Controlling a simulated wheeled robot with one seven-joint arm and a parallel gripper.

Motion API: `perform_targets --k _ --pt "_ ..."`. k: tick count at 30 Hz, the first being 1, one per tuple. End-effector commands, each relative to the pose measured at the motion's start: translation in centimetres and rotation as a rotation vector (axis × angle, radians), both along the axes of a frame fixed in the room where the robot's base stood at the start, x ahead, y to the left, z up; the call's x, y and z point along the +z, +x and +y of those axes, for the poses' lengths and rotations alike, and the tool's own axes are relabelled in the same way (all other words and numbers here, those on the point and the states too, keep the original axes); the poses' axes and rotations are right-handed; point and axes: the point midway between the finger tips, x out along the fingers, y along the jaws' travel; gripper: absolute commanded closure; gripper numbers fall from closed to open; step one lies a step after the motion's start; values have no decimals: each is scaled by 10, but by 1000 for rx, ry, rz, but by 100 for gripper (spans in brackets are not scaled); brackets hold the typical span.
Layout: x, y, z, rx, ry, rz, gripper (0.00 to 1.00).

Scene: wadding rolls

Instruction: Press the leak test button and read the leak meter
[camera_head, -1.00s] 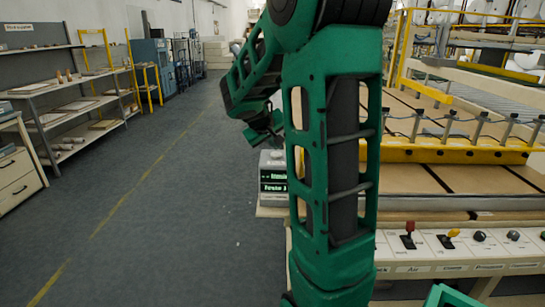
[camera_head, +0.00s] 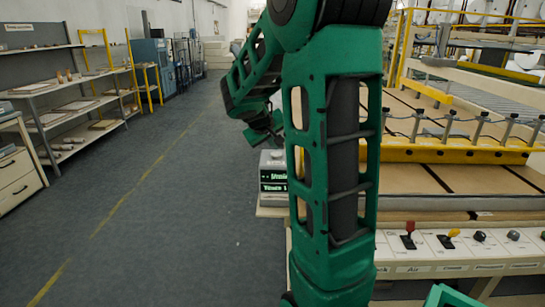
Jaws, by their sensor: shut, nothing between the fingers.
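A pale box-shaped meter (camera_head: 272,160) with a dark display and two rows of green-white lettering stands on the near left corner of the bench. My arm hides its right side, and the lettering is too small to read surely. My gripper (camera_head: 266,137) is small in view, just above and at the back of the meter's top. It looks shut and empty; I cannot tell whether it touches the meter. No leak test button can be made out from here.
A control panel (camera_head: 505,250) with a red-knobbed lever (camera_head: 408,235), a yellow-knobbed lever (camera_head: 450,238) and dark knobs runs along the bench front. A yellow rail (camera_head: 455,153) crosses the bench. Shelves (camera_head: 75,108) stand at the left; the grey floor (camera_head: 160,220) between is clear.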

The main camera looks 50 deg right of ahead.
Motion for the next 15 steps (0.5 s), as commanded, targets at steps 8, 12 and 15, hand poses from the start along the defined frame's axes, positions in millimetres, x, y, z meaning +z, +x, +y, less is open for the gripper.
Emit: perform_targets --k 8,12,15 --pt "-7 -1 0 0 0 1 100" --pt "-7 -1 0 -1 0 1 100" --pt "-7 -1 0 -1 0 1 100"
